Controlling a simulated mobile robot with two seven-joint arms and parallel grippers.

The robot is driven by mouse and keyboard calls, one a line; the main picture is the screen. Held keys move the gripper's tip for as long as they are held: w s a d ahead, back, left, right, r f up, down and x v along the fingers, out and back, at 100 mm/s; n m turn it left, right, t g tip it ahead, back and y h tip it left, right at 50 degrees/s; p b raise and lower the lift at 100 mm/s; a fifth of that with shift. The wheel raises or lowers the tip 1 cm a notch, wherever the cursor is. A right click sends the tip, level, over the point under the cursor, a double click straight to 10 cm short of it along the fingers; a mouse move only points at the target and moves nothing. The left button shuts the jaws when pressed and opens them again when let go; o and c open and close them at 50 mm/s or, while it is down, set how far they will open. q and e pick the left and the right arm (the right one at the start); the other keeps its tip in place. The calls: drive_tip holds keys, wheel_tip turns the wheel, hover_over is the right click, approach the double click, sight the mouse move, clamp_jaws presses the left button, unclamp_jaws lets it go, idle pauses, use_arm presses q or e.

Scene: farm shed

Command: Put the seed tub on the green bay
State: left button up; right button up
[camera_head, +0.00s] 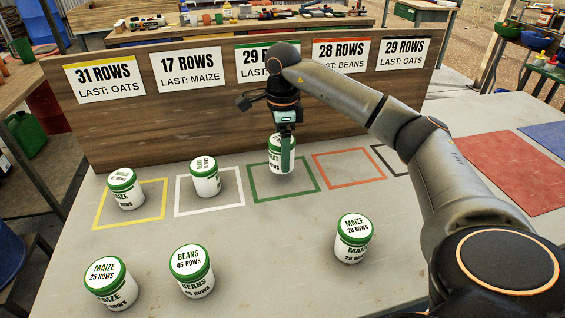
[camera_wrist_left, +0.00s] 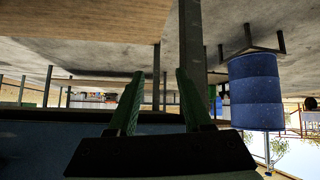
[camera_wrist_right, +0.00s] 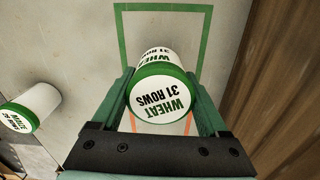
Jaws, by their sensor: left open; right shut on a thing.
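My right gripper (camera_head: 284,150) is shut on a white seed tub with a green lid (camera_head: 275,163). In the right wrist view the lid of this tub (camera_wrist_right: 160,97) reads WHEAT 31 ROWS. The tub is upright, over or on the green bay (camera_head: 257,196), a green outline on the table; I cannot tell whether its base touches. The green outline also shows beyond the tub in the right wrist view (camera_wrist_right: 122,45). My left gripper (camera_wrist_left: 158,95) is open and empty, facing the shed away from the tubs.
Tubs stand in the yellow bay (camera_head: 126,192) and white bay (camera_head: 205,182). Front tubs are two maize (camera_head: 110,285) (camera_head: 351,240) and one beans (camera_head: 194,272). The orange bay (camera_head: 350,168) is empty. A wooden board (camera_head: 120,130) with signs stands behind.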

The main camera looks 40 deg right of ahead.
wheel_tip(320, 180, down, 4)
drive_tip(key=shift+w+d+r, duration=0.15)
drive_tip(key=shift+r, duration=0.05)
use_arm(q)
drive_tip(key=shift+s+f, duration=0.1)
drive_tip(key=shift+f, duration=0.15)
drive_tip(key=shift+s+f, duration=0.1)
use_arm(e)
drive_tip(key=o, duration=1.4)
drive_tip(key=shift+f, duration=0.1)
use_arm(q)
drive_tip(key=shift+s, duration=0.15)
use_arm(e)
wheel_tip(320, 180, up, 11)
drive_tip(key=shift+r+p, duration=0.15)
drive_tip(key=shift+p, duration=0.6)
drive_tip(key=shift+r, duration=0.45)
use_arm(q)
drive_tip(key=shift+s+a+r, duration=0.2)
drive_tip(key=shift+a+r, duration=0.25)
drive_tip(key=shift+r, duration=0.1)
